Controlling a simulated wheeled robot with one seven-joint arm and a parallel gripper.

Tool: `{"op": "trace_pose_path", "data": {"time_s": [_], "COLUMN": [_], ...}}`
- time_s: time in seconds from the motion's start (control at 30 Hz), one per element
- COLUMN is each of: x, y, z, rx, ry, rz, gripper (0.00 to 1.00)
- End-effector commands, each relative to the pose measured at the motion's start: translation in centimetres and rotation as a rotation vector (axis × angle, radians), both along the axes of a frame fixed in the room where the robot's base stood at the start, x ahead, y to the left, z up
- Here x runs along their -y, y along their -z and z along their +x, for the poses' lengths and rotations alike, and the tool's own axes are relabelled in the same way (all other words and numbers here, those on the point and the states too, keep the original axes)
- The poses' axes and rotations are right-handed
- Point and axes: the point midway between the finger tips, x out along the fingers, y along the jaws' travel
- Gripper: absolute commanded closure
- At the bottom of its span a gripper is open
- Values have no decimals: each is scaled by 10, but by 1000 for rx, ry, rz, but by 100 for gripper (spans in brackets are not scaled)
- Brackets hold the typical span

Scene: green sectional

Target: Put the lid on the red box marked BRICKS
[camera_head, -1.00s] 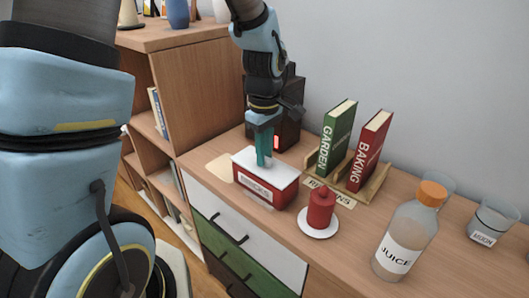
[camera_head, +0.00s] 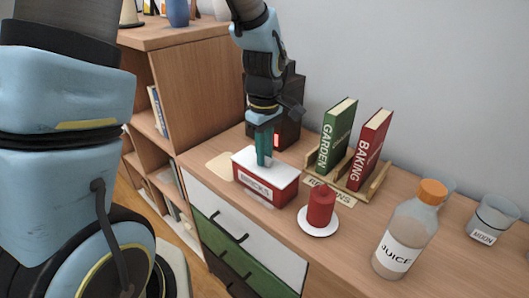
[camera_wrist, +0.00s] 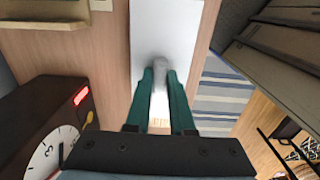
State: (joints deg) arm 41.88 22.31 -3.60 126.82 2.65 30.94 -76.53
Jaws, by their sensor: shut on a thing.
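The red box marked BRICKS (camera_head: 262,189) stands on the wooden cabinet top. The white lid (camera_head: 279,172) lies flat over the top of the box, and it also fills the upper middle of the wrist view (camera_wrist: 165,30). My gripper (camera_head: 264,161) points down at the middle of the lid. In the wrist view its green fingers (camera_wrist: 161,75) are shut on the lid's grey knob (camera_wrist: 160,66). Whether the lid is fully seated on the rim cannot be told; the lid hides the inside of the box.
A red candle on a white saucer (camera_head: 303,228) stands close to the right of the box. Behind are a book rack with green (camera_head: 338,135) and red books (camera_head: 370,150), and a dark clock (camera_wrist: 40,125). A juice bottle (camera_head: 408,235) and a glass (camera_head: 492,217) stand farther right.

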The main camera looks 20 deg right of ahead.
Motion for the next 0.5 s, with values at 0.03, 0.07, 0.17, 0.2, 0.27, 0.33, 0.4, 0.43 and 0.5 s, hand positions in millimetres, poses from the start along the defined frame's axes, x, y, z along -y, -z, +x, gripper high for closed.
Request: {"op": "trace_pose_path", "data": {"time_s": [0.03, 0.07, 0.17, 0.2, 0.27, 0.33, 0.4, 0.43, 0.5], "x": [0, 0, 0, 0, 0, 0, 0, 0, 0], "y": [0, 0, 0, 0, 0, 0, 0, 0, 0], "z": [0, 0, 0, 0, 0, 0, 0, 0, 0], "rx": [0, 0, 0, 0, 0, 0, 0, 0, 0], "ry": [0, 0, 0, 0, 0, 0, 0, 0, 0], "rz": [0, 0, 0, 0, 0, 0, 0, 0, 0], "gripper": [100, 100, 68, 63, 56, 48, 44, 44, 44]}}
